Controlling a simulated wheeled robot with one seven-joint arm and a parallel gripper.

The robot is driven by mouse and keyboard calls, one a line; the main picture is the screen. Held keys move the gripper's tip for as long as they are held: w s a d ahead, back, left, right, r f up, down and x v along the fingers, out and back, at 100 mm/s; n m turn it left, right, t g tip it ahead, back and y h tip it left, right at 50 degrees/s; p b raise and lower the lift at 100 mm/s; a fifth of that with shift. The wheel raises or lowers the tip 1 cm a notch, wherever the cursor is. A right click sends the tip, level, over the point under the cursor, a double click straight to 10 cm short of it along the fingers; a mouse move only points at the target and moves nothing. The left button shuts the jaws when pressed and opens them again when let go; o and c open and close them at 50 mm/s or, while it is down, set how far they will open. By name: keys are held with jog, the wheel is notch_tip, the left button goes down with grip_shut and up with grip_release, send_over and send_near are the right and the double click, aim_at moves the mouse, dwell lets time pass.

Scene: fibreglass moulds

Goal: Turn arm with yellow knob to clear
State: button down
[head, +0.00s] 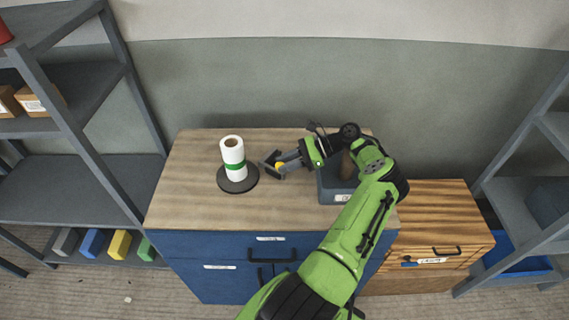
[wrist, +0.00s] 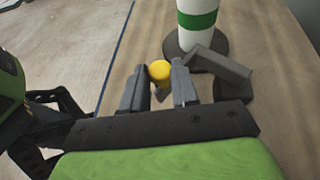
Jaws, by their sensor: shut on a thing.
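The yellow knob (wrist: 160,72) sits between the fingertips of my gripper (wrist: 163,84) in the wrist view. My gripper is shut on it. A dark grey bar-like piece (wrist: 219,66), seemingly the arm with the knob, lies just right of the fingers; how it joins the knob is hidden. In the head view the knob (head: 280,167) shows as a small yellow spot at my gripper (head: 281,164), right of a white roll (head: 233,154) with a green band. The roll stands upright on a dark round base (head: 238,180). The base and roll also show at the top of the wrist view.
A grey bin (head: 333,193) stands right of my gripper, partly behind my arm. The wooden top (head: 190,205) of the blue cabinet is clear at front left. Shelving (head: 80,185) stands left, more shelving (head: 530,190) right. A lower wooden drawer unit (head: 440,225) adjoins the cabinet.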

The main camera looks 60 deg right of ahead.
dwell(0.4)
jog(key=c, duration=0.9)
grip_release()
jog(key=shift+d, duration=0.1)
jog(key=b+v, duration=0.1)
jog(key=v, duration=0.6)
jog(key=shift+s+d, duration=0.15)
jog(key=shift+r, duration=0.15)
